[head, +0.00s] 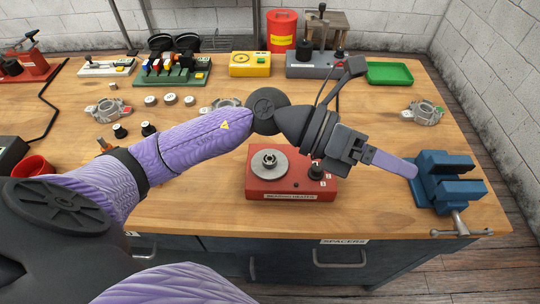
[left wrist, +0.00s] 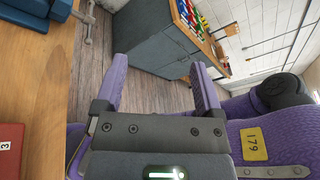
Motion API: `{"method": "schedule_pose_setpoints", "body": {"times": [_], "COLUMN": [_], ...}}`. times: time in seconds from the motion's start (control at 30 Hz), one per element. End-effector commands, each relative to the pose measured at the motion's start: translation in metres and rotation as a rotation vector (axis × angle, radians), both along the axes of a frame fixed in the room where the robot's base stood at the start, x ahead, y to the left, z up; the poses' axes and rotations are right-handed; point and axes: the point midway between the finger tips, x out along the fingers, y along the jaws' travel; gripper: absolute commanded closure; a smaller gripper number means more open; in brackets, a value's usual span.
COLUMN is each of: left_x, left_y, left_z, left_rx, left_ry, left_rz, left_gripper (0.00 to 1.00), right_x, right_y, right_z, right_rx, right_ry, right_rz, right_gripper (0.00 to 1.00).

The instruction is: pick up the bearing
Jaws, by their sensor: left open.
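A red bearing heater (head: 292,187) stands near the front of the bench, with a round metal plate on top. A small ring-shaped part (head: 269,160), which looks like the bearing, sits at the plate's middle. My left arm reaches across behind and above the heater. My left gripper (head: 402,165) is to the right of the heater, close to the blue vise, and holds nothing. In the left wrist view my left gripper (left wrist: 158,64) has its two purple fingers wide apart, with only floor and cabinet beyond. My right gripper is not in view.
A blue vise (head: 445,185) stands at the bench's right front corner. Alternator housings (head: 422,113), small round parts (head: 170,99), a green tray (head: 389,73) and a red canister (head: 281,31) are farther back.

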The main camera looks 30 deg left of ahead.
Motion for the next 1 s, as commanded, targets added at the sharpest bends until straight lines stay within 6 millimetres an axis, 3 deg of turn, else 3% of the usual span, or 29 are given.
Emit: {"method": "schedule_pose_setpoints", "body": {"times": [0.07,0.13,0.23,0.33,0.47,0.8,1.0], "left_x": [0.008,0.017,0.022,0.022,0.022,0.024,0.025], "left_y": [0.043,0.099,0.169,0.203,0.208,0.199,0.198], "left_z": [-0.040,-0.062,-0.065,-0.062,-0.077,-0.150,-0.160], "left_rx": [0.457,0.819,1.166,1.320,1.350,1.344,1.343], "left_ry": [-0.094,-0.093,-0.027,0.028,0.046,0.043,0.040], "left_rz": [-0.104,-0.143,-0.139,-0.124,-0.126,-0.128,-0.126], "left_gripper": [0.12,0.12,0.12,0.12,0.12,0.12,0.12], "right_x": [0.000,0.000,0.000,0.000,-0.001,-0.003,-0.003], "right_y": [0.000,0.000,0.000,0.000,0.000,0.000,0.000], "right_z": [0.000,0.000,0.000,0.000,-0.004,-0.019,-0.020], "right_rx": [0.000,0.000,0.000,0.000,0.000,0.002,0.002], "right_ry": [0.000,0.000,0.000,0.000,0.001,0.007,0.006], "right_rz": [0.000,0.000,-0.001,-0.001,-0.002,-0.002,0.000], "right_gripper": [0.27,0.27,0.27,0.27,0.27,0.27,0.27]}}
